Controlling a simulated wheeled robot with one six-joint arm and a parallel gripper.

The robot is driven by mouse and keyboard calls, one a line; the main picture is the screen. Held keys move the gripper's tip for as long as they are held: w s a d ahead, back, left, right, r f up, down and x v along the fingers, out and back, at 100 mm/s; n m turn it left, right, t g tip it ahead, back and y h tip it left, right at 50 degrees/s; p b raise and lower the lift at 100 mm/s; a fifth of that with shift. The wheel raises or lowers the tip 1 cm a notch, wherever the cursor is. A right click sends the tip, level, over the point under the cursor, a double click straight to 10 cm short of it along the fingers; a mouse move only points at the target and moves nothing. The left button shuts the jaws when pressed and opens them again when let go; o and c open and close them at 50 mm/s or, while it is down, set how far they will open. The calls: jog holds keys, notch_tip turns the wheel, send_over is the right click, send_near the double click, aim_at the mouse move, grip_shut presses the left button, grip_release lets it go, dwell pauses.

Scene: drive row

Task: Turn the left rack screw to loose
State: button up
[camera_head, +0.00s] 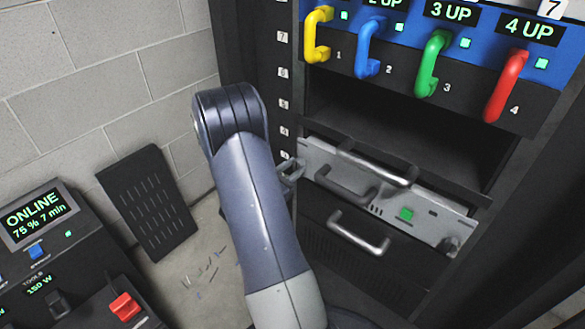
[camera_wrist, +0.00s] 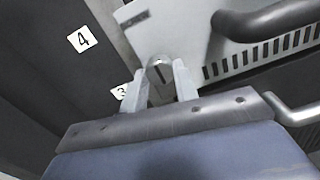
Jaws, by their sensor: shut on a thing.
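The left rack screw (camera_wrist: 160,72) is a grey round head with a dark slot line, at the left end of the light grey rack panel (camera_wrist: 137,35) in the wrist view. My gripper (camera_wrist: 160,80) is shut on the screw, one finger on each side of it. In the head view my gripper (camera_head: 291,170) is at the panel's left edge, partly hidden behind my arm. The rack panel (camera_head: 385,200) also shows in the head view, with a green light. A knob, the right screw (camera_head: 449,245), is at its right end.
Dark metal handles (camera_head: 345,185) stick out of the panel close to my gripper. A drawer with a silver handle (camera_head: 358,236) is below. Above is an empty dark bay (camera_head: 400,125), then a row of coloured handles (camera_head: 433,62). A console (camera_head: 60,260) stands at lower left.

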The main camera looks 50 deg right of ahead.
jog(key=n+p, duration=0.4)
jog(key=n, duration=0.1)
jog(key=shift+r, duration=0.15)
jog(key=n+p, duration=0.5)
jog(key=n, duration=0.1)
jog(key=shift+n, duration=0.3)
jog(key=n+p, duration=0.3)
jog(key=n, duration=0.3)
jog(key=shift+n+t, duration=0.3)
jog(key=n+p, duration=0.1)
jog(key=n, duration=0.2)
jog(key=n+p, duration=0.1)
jog(key=n, duration=0.1)
jog(key=shift+f+n+p, duration=0.2)
jog(key=shift+n+p, duration=0.1)
jog(key=shift+n, duration=0.1)
jog(key=o, duration=1)
jog(key=shift+c, duration=0.2)
